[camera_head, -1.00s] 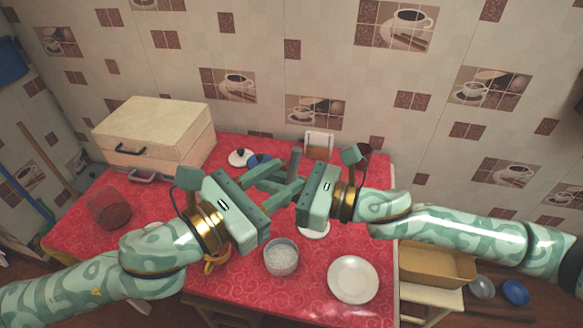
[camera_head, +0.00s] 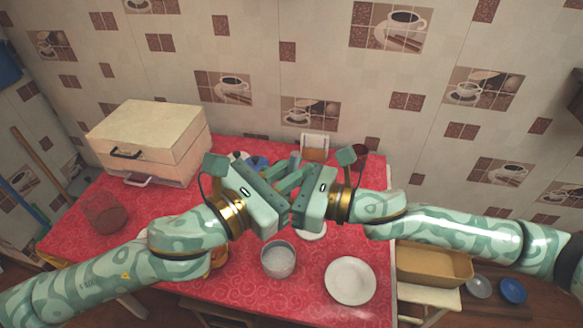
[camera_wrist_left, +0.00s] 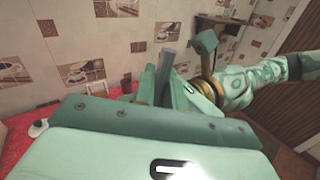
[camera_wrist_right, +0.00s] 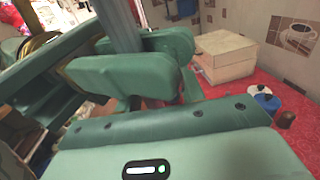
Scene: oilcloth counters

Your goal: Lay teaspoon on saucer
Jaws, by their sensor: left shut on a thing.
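My left gripper (camera_head: 287,182) and my right gripper (camera_head: 291,172) meet tip to tip above the middle of the red table, their fingers overlapping in the head view. I cannot make out the teaspoon in any view. Whether the right one is open or shut is unclear. A white round plate (camera_head: 350,281) lies empty at the front right of the table. A smaller white dish (camera_head: 314,234), perhaps the saucer, shows only its edge below the right gripper.
A metal pot (camera_head: 278,261) stands left of the plate. A cream box (camera_head: 150,138) and a reddish glass (camera_head: 104,213) are at the left. A holder (camera_head: 314,146) and a dark cup (camera_head: 360,153) stand at the back. A tan tray (camera_head: 434,265) is beyond the right edge.

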